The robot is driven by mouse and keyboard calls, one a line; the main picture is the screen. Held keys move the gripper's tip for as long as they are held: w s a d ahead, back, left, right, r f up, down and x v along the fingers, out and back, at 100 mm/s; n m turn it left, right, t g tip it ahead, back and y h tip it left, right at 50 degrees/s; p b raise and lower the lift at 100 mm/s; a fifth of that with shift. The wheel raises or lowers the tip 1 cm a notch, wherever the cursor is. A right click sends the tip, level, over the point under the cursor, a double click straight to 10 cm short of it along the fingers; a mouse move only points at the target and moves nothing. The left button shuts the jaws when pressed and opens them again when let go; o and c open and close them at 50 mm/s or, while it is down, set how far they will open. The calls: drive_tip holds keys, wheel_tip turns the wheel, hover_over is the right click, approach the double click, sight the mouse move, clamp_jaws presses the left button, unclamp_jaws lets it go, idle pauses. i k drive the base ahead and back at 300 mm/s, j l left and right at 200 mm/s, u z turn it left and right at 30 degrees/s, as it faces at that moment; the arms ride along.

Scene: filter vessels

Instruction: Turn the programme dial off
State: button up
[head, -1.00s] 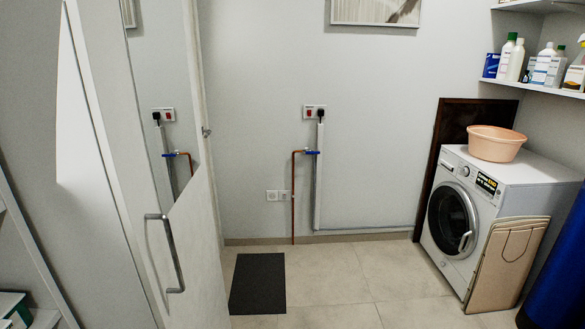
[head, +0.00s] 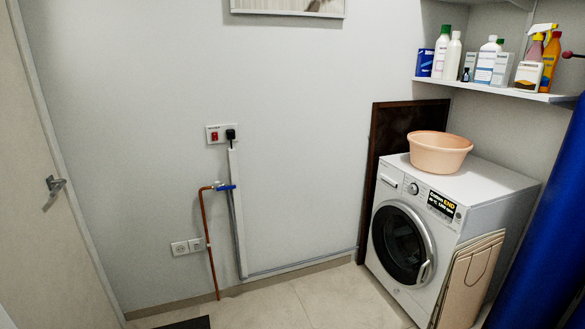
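A white front-loading washing machine (head: 455,222) stands at the right against the back wall. Its round programme dial (head: 413,188) sits on the upper front panel, left of a dark display (head: 441,203) with white and yellow text that appears to include "END". The dial's pointer setting is too small to read. The round dark door (head: 399,246) looks shut, with a pale handle at its right. My gripper is not in view.
A peach basin (head: 440,153) sits on the machine. A folded beige board (head: 468,280) leans on its right side, near a blue upright object (head: 538,220). A shelf (head: 500,90) with bottles hangs above. The floor (head: 300,305) before the machine looks clear. A door (head: 50,150) stands left.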

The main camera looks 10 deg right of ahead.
sight(412, 189)
drive_tip(key=i+l+z, duration=0.15)
drive_tip(key=i+z, duration=0.15)
drive_tip(key=i, duration=0.55)
drive_tip(key=i+j+z, duration=0.1)
drive_tip(key=i+z, duration=0.2)
drive_tip(key=i, duration=0.55)
drive_tip(key=i+l+u, duration=0.1)
drive_tip(key=i+u, duration=0.15)
drive_tip(key=i, duration=0.2)
drive_tip(key=i+l+u, duration=0.25)
drive_tip(key=i, duration=0.2)
drive_tip(key=i+l+u, duration=0.25)
drive_tip(key=i, duration=0.15)
